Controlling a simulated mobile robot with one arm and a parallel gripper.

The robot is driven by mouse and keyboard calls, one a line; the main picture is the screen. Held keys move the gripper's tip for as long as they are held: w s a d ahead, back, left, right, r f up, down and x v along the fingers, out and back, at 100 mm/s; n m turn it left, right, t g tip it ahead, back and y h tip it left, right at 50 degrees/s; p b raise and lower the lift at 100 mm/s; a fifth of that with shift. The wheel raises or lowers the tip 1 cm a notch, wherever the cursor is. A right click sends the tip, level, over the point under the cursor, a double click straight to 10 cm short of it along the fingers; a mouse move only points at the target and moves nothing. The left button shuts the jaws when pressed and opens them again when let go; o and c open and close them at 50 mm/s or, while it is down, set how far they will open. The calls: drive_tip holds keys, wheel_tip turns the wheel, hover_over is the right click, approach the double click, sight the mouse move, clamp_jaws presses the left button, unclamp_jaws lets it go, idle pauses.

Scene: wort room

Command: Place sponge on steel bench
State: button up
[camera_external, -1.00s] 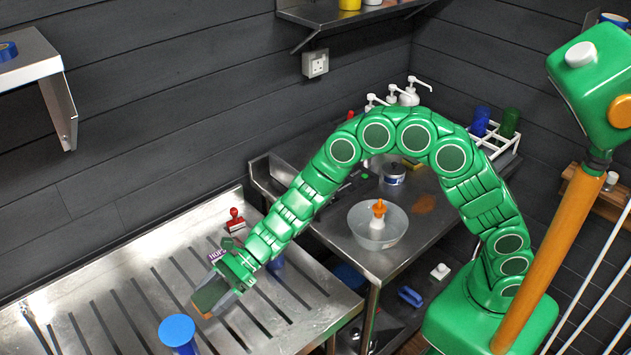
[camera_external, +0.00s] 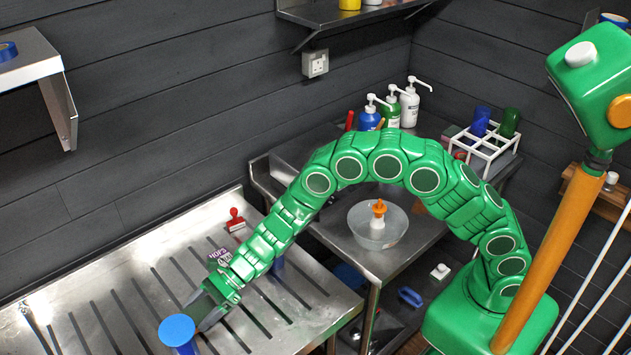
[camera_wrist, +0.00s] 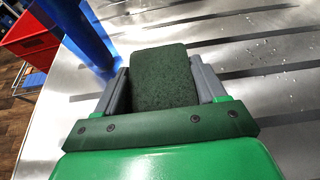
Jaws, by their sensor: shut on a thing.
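My gripper (camera_external: 207,312) is low over the slotted steel bench (camera_external: 120,266), beside a blue round-topped object (camera_external: 178,332). In the wrist view, the grey fingers of my gripper (camera_wrist: 165,85) are shut on the sponge (camera_wrist: 163,76), a dark green block gripped on both sides. The sponge's far end sticks out past the fingers. In the external view the sponge is mostly hidden by my gripper. I cannot tell whether it touches the bench.
A red-handled stamp (camera_external: 235,220) and a purple hops label (camera_external: 219,255) are on the bench. A red crate (camera_wrist: 28,33) stands beyond the bench edge. A bowl (camera_external: 378,225) sits on the second steel table. Bare slotted surface lies left of my gripper.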

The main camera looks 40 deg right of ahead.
drive_tip(key=shift+f, duration=0.85)
drive_tip(key=shift+f, duration=0.1)
drive_tip(key=o, duration=1.1)
drive_tip(key=shift+d+r, duration=0.25)
drive_tip(key=shift+d, duration=0.05)
drive_tip(key=v, duration=1.1)
drive_tip(key=shift+d+r, duration=0.1)
drive_tip(key=shift+d, duration=0.1)
